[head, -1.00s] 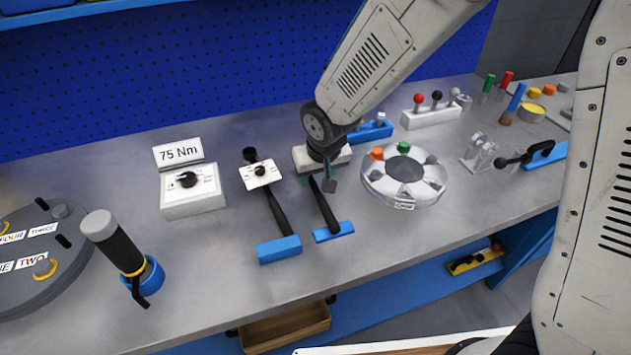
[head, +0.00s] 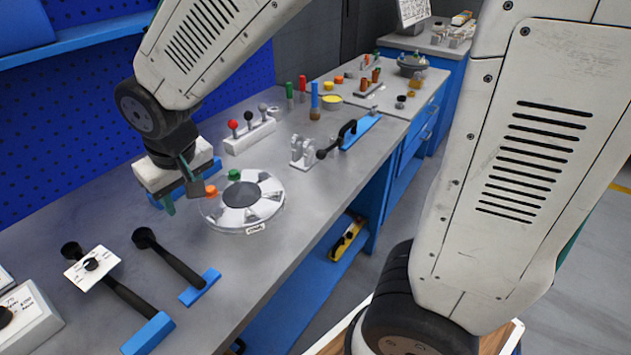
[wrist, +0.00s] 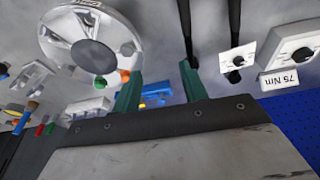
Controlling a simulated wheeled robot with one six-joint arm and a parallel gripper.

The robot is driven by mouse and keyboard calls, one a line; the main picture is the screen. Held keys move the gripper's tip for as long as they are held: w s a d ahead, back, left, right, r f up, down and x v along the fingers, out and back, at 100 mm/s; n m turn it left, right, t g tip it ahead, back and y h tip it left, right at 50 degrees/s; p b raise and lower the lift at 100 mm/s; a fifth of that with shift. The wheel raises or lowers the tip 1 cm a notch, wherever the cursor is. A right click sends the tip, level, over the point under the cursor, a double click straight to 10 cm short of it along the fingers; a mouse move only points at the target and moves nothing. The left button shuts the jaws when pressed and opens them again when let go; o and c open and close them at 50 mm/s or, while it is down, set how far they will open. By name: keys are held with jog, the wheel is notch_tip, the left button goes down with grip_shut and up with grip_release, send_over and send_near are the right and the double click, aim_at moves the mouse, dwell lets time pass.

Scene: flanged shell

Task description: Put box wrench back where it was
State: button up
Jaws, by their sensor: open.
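The box wrench (head: 172,260) is black, with a ring-shaped head at its far end. It lies on the bench with its near end at a small blue block (head: 200,287). My gripper (head: 178,190) is open and empty, above the bench beyond the wrench head and left of the round white plate. The gap between the wrench and the gripper is clear in the head view. In the wrist view, my open fingers (wrist: 160,92) show nothing between them that they hold, and a dark shaft, probably the wrench (wrist: 186,30), runs near the right finger.
A torque wrench with a white label (head: 91,265) lies left of the box wrench. The round white plate (head: 270,205) with coloured knobs is right of my gripper. A lever rack (head: 250,135) and clamp (head: 302,152) stand farther back. The front bench strip right of the wrench is clear.

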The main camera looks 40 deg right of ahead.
jog(key=s+d+r+m+g, duration=0.1)
jog(key=s+d+r, duration=0.2)
jog(key=s+d, duration=0.4)
jog(key=s+d+r+m+g, duration=0.1)
jog(key=s+d+r, duration=0.3)
jog(key=s+d, duration=0.4)
jog(key=s, duration=0.6)
jog(key=shift+d+r, duration=0.2)
jog(key=shift+r, duration=0.1)
jog(key=shift+c, duration=0.7)
jog(key=shift+a, duration=0.1)
